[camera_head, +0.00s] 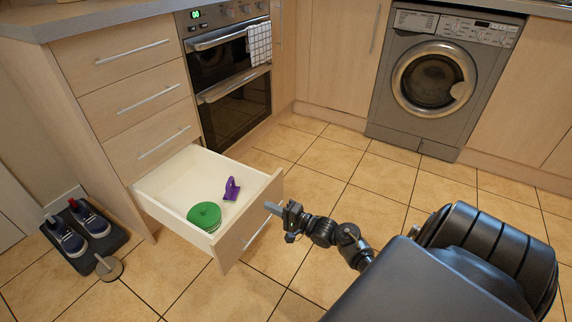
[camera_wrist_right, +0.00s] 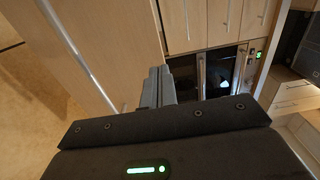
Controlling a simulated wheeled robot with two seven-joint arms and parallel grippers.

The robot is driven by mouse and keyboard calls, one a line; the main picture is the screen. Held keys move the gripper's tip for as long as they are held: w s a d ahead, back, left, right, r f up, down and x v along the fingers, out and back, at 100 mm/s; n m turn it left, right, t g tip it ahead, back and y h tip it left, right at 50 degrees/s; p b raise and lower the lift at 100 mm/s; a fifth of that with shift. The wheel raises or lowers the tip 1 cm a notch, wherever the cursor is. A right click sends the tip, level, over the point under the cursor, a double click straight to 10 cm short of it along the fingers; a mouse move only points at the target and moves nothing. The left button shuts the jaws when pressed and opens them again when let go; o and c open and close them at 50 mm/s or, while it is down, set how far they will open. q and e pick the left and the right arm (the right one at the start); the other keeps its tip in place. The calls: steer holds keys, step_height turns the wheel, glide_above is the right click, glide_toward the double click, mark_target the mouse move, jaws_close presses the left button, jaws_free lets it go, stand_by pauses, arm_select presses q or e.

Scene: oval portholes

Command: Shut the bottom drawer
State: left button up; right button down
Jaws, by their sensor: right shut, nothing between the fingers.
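The bottom drawer (camera_head: 160,185) of the wooden drawer unit is pulled well out. Inside it are a green round lidded container (camera_head: 204,216) and a purple object (camera_head: 231,188). The drawer's front panel (camera_head: 262,218) carries a silver bar handle (camera_head: 257,234). My right gripper (camera_head: 271,207) is shut and empty, its fingertips close to the front panel's right end; I cannot tell if they touch. In the right wrist view the shut fingers (camera_wrist_right: 158,86) point toward a wooden panel (camera_wrist_right: 105,50) with a silver bar at the left. My left gripper is not in view.
Three shut drawers (camera_head: 130,85) are above. An oven (camera_head: 228,70) with a checked towel (camera_head: 259,43) stands beside them, and a grey washing machine (camera_head: 440,80) stands at the back right. Shoes on a dark mat (camera_head: 85,240) lie at left. The tiled floor (camera_head: 330,180) ahead is clear.

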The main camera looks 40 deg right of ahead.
mark_target(256, 200)
steer(key=shift+b+x, duration=0.6)
steer(key=shift+x, duration=1.1)
